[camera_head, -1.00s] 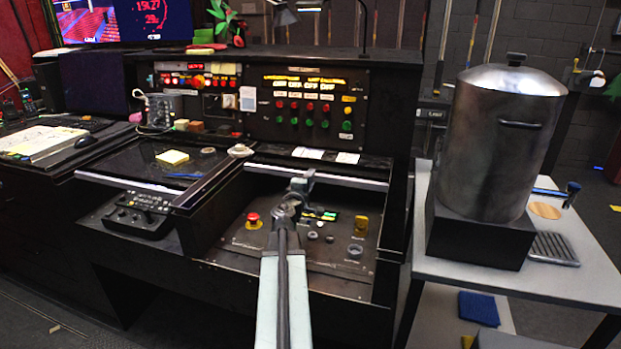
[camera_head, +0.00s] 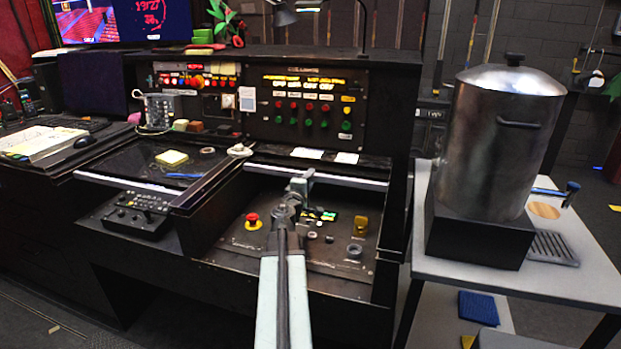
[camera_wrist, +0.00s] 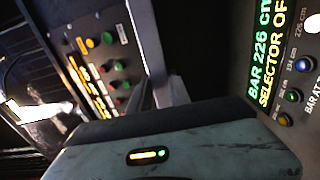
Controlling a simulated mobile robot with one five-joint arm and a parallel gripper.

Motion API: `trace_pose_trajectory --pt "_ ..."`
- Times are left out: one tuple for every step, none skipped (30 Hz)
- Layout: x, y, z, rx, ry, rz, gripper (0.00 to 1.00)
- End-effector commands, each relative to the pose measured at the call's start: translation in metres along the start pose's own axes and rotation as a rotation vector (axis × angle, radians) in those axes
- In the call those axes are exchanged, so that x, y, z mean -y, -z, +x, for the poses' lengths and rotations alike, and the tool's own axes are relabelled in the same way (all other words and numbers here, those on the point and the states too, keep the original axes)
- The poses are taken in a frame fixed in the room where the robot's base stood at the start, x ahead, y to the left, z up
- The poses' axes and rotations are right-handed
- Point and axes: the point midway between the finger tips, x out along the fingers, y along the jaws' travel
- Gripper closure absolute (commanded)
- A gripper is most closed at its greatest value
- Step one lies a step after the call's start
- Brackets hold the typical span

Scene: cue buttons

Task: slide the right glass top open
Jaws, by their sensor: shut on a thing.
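The right glass top has a pale metal front rail (camera_head: 345,181), which lies far back, close under the upright button panel. The bay in front of it is uncovered. My gripper (camera_head: 303,181) reaches over this bay from the front and is shut on the rail, left of its middle. In the wrist view the grey metal rail (camera_wrist: 148,40) runs up from the jaws, which are partly hidden by my wrist. The left glass top (camera_head: 150,165) lies closed beside it, with a yellow note pad on it.
The open bay holds a red mushroom button (camera_head: 253,221), a yellow switch (camera_head: 361,225) and dark knobs. A button panel (camera_head: 310,105) stands behind. A steel pot (camera_head: 495,140) stands on a side table (camera_head: 570,270) at right. A black control box (camera_head: 140,213) sits at front left.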

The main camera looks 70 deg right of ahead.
Motion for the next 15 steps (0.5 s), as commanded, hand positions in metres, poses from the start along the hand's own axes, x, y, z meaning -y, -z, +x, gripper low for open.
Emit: trace_pose_trajectory --pt "0.0 0.001 0.004 0.0 0.0 0.001 1.0" --pt "0.0 0.001 0.008 0.0 0.0 0.001 1.0" --pt "0.0 0.001 0.014 0.0 0.0 0.001 1.0" --pt "0.0 0.002 0.019 -0.001 0.0 0.001 1.0" --pt "0.0 0.002 0.025 -0.001 0.0 0.001 1.0" --pt "0.0 0.002 0.033 -0.001 0.0 0.001 1.0" --pt "0.0 0.003 0.038 -0.002 0.0 0.001 1.0" --pt "0.0 0.002 0.044 -0.001 0.0 0.001 1.0" --pt "0.0 0.002 0.049 -0.001 0.0 0.001 1.0" --pt "0.0 0.002 0.052 -0.001 0.0 0.001 1.0" --pt "0.0 0.002 0.053 -0.001 0.0 0.001 1.0" --pt "0.0 0.001 0.053 -0.001 0.0 0.001 1.0" --pt "0.0 0.001 0.052 -0.002 0.0 0.001 1.0" --pt "0.0 0.001 0.051 -0.002 0.0 0.001 1.0" --pt "0.0 0.001 0.051 -0.002 0.0 0.001 1.0"
